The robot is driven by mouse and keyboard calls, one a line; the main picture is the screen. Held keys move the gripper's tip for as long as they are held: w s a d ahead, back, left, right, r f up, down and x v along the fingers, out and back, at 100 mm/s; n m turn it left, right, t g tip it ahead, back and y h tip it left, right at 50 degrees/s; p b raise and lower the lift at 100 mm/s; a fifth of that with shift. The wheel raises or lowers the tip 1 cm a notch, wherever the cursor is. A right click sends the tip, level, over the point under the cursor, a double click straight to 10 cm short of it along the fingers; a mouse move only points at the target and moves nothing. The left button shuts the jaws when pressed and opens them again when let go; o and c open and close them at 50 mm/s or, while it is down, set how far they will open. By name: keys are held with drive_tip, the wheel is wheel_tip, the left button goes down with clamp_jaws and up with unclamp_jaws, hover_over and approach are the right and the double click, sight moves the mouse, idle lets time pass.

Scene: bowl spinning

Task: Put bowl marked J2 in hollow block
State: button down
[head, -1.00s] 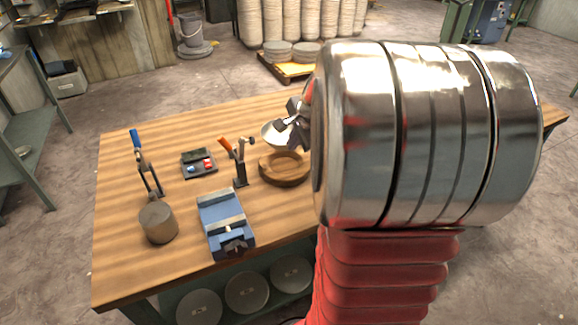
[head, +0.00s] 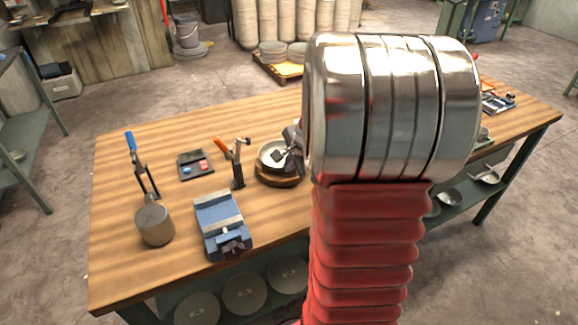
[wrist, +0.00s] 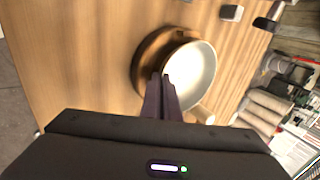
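The pale metal bowl (head: 270,155) sits in or just over the round wooden hollow block (head: 277,179). In the wrist view the bowl (wrist: 195,70) covers much of the block (wrist: 144,68), offset to the right, so whether it is fully seated cannot be told. No J2 mark is readable. My gripper (head: 288,152) is at the bowl's right side in the head view. In the wrist view my gripper's fingers (wrist: 162,84) are close together on the bowl's rim. My arm hides the space to the right of the block.
A clamp with an orange handle (head: 238,165) stands just left of the block.

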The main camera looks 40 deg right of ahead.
drive_tip(key=shift+f, duration=0.75)
drive_tip(key=c, duration=2.5)
unclamp_jaws()
drive_tip(key=shift+s, duration=0.1)
drive_tip(key=o, duration=0.5)
drive_tip(key=shift+s+f, duration=0.1)
drive_tip(key=shift+f, duration=0.15)
drive_tip(key=shift+c, duration=0.2)
drive_tip(key=shift+r, duration=0.6)
drive_tip(key=v, duration=1.2)
drive_tip(key=shift+w+r, duration=0.25)
drive_tip(key=shift+r, duration=0.1)
